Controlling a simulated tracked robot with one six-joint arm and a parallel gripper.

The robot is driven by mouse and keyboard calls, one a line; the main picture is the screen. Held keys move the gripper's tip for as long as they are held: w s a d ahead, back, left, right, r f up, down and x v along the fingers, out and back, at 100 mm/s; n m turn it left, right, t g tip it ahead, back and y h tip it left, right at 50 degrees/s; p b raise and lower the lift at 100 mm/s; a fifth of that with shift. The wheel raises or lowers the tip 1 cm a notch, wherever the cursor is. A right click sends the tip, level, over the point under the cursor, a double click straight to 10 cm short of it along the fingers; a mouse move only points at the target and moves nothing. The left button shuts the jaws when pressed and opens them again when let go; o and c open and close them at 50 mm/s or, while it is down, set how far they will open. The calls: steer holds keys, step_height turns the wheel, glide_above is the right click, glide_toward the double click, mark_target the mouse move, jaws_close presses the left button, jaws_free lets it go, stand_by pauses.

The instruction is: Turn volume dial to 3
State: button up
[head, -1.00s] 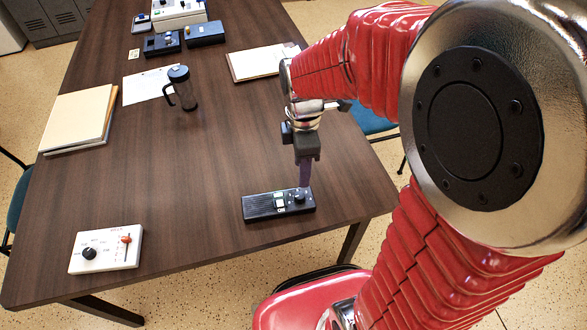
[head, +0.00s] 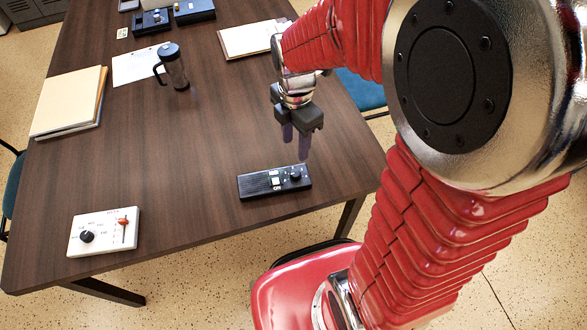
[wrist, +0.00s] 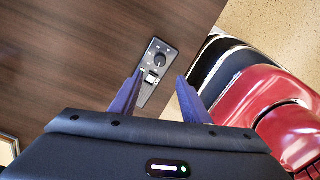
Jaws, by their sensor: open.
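A black control box (head: 255,188) lies near the table's front right edge. It has a round black dial (head: 295,174) at its right end and a light switch (head: 275,182) beside it. My gripper (head: 296,147) is open and empty above the dial end, apart from the box. In the wrist view the dial (wrist: 159,60) shows ahead of my parted blue fingers (wrist: 160,80), and part of the box is hidden behind the left finger. Marks ring the dial, but its numbers and setting are too small to read.
A white box (head: 104,245) with a black knob and a red slider sits at the front left. A dark jug (head: 174,68), folders (head: 70,103) and papers (head: 138,68) lie farther back. The table (head: 190,150) between is clear.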

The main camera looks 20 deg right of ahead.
mark_target(295, 173)
step_height(295, 173, down, 13)
steer(key=shift+r, duration=0.2)
stand_by(0.4)
steer(key=shift+c, duration=0.5)
